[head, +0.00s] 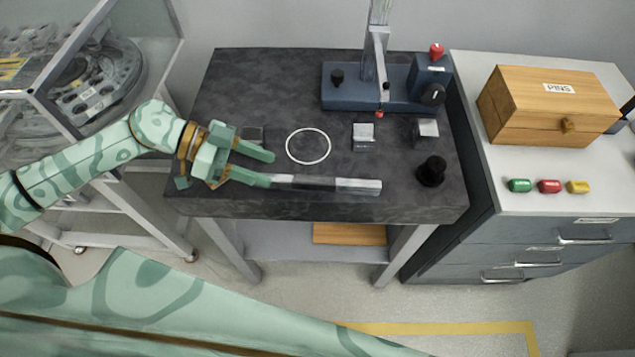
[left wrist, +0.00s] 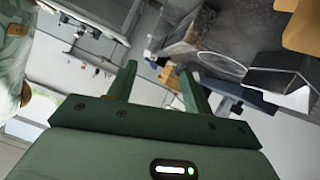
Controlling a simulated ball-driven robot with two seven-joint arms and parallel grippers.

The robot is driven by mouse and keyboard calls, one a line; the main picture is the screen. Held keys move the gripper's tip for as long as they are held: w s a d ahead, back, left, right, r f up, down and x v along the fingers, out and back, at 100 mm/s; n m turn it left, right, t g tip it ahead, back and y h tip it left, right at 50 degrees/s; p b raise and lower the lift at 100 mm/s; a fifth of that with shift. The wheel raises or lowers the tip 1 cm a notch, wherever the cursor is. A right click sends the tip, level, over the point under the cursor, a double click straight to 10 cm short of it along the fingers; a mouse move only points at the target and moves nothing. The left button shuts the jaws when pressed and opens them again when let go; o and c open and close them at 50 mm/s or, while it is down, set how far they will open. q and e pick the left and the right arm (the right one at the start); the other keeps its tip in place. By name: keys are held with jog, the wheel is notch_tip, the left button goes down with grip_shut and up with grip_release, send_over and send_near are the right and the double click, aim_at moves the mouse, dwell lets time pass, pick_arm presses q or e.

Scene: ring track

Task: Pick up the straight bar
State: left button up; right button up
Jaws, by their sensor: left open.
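The straight bar (head: 325,184) lies along the front edge of the dark stone table (head: 225,95) in the head view. It is long and narrow, dark toward the left and bright metal at its right end. My left gripper (head: 271,168) is open at the bar's left end. Its nearer finger overlaps that end in the picture, and its farther finger is over the table behind it. I cannot tell whether they touch. In the left wrist view, the two fingers (left wrist: 160,82) are apart with nothing held between them; I cannot clearly make out the bar there. My right gripper is not in view.
A white ring outline (head: 308,130) and small metal blocks (head: 363,137) are on the table. A blue stand (head: 350,97) is behind, a black knob (head: 432,171) at right. A cabinet with a wooden box (head: 545,115) stands right; a framed case (head: 110,70) stands left.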

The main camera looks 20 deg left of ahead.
aim_at(310, 179)
pick_arm(q)
jog(key=x, duration=0.4)
jog(key=shift+w+d+f+b, duration=0.1)
jog(key=shift+d+f+b, duration=0.05)
jog(key=shift+d+b, duration=0.2)
jog(key=x, duration=0.2)
jog(key=w+b+x, duration=0.1)
jog(key=x, duration=0.2)
jog(key=shift+b, duration=0.3)
jog(key=shift+s, duration=0.1)
jog(key=shift+r, duration=0.25)
grip_shut()
